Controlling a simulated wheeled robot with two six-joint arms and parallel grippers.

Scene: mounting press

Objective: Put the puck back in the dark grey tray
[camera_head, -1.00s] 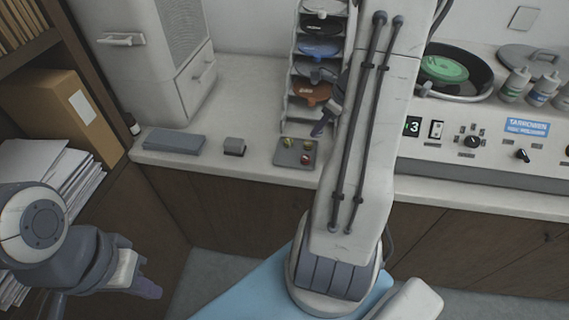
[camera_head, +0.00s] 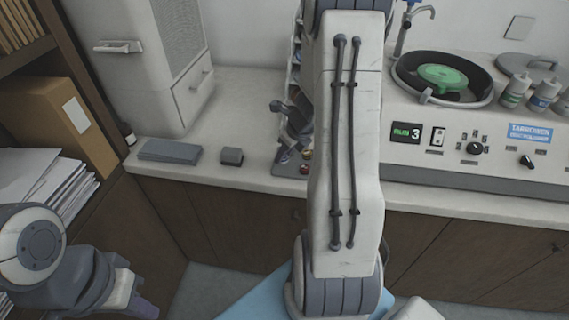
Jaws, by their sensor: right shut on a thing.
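The small dark grey tray (camera_head: 282,171) lies on the counter near its front edge, partly covered by my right arm and gripper. A red puck (camera_head: 304,168) and an orange-red one (camera_head: 305,154) show in it beside my arm. My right gripper (camera_head: 284,156) points down over the tray's left back part and is shut on a puck, which its fingers largely hide. I cannot tell whether that puck touches the tray. My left gripper (camera_head: 144,308) hangs low at the left, away from the counter; its finger gap is unclear.
A rack (camera_head: 296,60) is mostly hidden by my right arm. The grinder with a green disc (camera_head: 441,76) stands right.

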